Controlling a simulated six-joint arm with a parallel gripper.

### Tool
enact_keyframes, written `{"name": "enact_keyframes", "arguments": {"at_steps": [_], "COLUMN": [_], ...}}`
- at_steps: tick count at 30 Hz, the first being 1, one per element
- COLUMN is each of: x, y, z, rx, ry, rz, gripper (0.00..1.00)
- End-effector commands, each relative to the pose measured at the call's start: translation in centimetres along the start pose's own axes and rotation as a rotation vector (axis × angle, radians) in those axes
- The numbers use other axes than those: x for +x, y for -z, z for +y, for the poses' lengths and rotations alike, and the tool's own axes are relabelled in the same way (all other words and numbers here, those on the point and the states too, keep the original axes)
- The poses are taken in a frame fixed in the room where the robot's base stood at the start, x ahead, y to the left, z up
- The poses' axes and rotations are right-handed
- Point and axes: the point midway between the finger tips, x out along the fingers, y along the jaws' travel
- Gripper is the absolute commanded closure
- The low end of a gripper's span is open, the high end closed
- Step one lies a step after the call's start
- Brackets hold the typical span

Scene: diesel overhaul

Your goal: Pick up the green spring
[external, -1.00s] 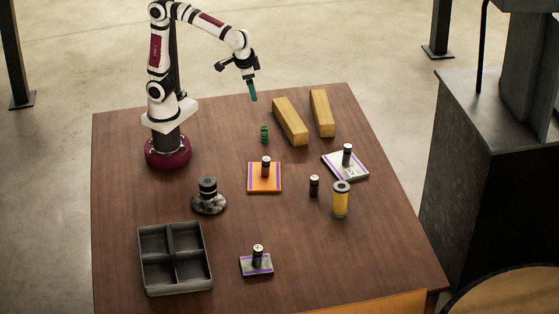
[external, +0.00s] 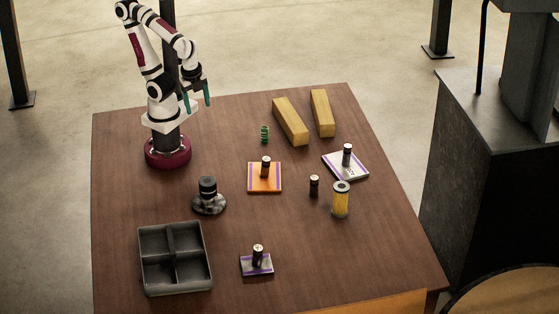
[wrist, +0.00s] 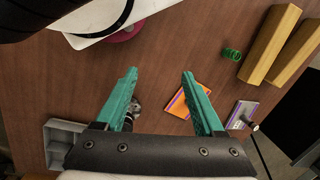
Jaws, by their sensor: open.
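The green spring (external: 265,134) stands upright on the brown table, left of the wooden blocks and behind the orange pad. In the wrist view the green spring (wrist: 232,54) is at the upper right, outside the jaws and beside a wooden block. My gripper (external: 197,101) is open and empty, raised above the table near my base, to the left of the spring.
Two wooden blocks (external: 290,121) lie close to the spring's right. An orange pad (external: 257,185) with a dark cylinder is in front. A white pad (external: 336,169), yellow canister (external: 341,204), black-capped part (external: 208,203) and divided grey tray (external: 148,288) stand further off.

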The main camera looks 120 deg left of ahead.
Motion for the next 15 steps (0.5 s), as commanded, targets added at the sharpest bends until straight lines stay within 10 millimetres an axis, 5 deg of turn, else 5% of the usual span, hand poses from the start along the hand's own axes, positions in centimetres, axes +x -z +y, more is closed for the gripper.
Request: {"name": "enact_keyframes", "arguments": {"at_steps": [8, 11, 15], "x": [0.2, 1.1, 4.0], "y": [0.2, 1.2, 2.9], "z": [-0.3, -1.4, -6.8], "rx": [-0.146, -0.525, -1.251], "ry": [-0.080, -0.290, -0.707], "rz": [-0.042, -0.125, -0.226], "gripper": [0.29, 0.29, 0.29]}}
